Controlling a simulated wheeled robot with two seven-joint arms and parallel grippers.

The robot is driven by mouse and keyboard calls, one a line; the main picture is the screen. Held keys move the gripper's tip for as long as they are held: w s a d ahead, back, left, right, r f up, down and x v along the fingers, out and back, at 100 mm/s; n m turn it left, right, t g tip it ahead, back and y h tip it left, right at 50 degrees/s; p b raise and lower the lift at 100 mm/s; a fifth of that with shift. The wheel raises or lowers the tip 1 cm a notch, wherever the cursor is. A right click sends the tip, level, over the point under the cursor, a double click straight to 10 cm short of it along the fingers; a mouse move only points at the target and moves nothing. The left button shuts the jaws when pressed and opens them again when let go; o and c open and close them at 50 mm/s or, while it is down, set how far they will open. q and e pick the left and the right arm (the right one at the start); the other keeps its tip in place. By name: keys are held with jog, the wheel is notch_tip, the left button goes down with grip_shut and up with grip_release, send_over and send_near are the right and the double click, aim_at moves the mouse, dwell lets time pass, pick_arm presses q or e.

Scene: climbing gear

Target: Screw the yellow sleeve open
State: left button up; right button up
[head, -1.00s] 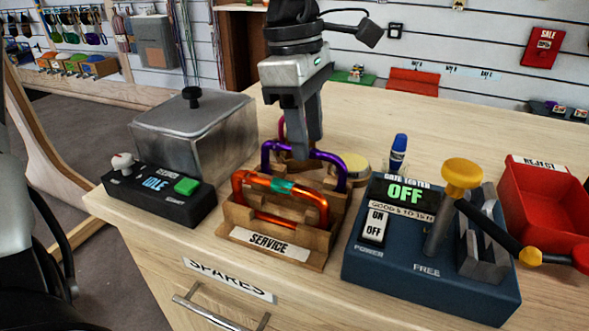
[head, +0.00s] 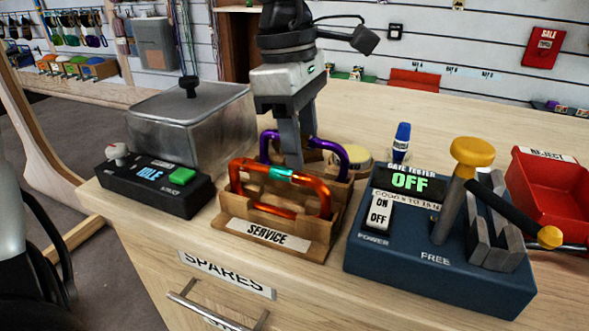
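A wooden rack labelled SERVICE (head: 228,222) stands near the counter's front edge. An orange carabiner (head: 322,189) with a teal sleeve (head: 280,173) stands upright in its front slot. A purple carabiner (head: 333,147) stands behind it. I see no yellow sleeve on either; the middle of the purple one's top bar is covered by my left gripper. My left gripper (head: 291,162) points down over the rack, its fingertips at the purple carabiner. The fingers overlap from this angle, so their gap and any contact are unclear. My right gripper is not in view.
A blue gate tester (head: 400,265) reading OFF, with a yellow-knobbed lever (head: 472,152), stands right of the rack. A red REJECT bin (head: 545,190) is beyond it. Left are a black box reading IDLE (head: 150,196) and a grey lidded tank (head: 190,130). The counter behind is mostly clear.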

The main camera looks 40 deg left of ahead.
pick_arm(q)
jog(key=shift+w+a+f, duration=0.15)
jog(key=shift+w+a, duration=0.05)
jog(key=shift+w, duration=0.55)
dwell(0.4)
jog(key=shift+p, duration=0.35)
jog(key=shift+r+p, duration=0.7)
jog(key=shift+r, duration=0.3)
jog(key=shift+s+d+f, duration=0.1)
jog(key=shift+s, duration=0.15)
jog(key=shift+s+d+b, duration=0.1)
jog(key=shift+s+b, duration=0.25)
jog(key=shift+s, duration=0.15)
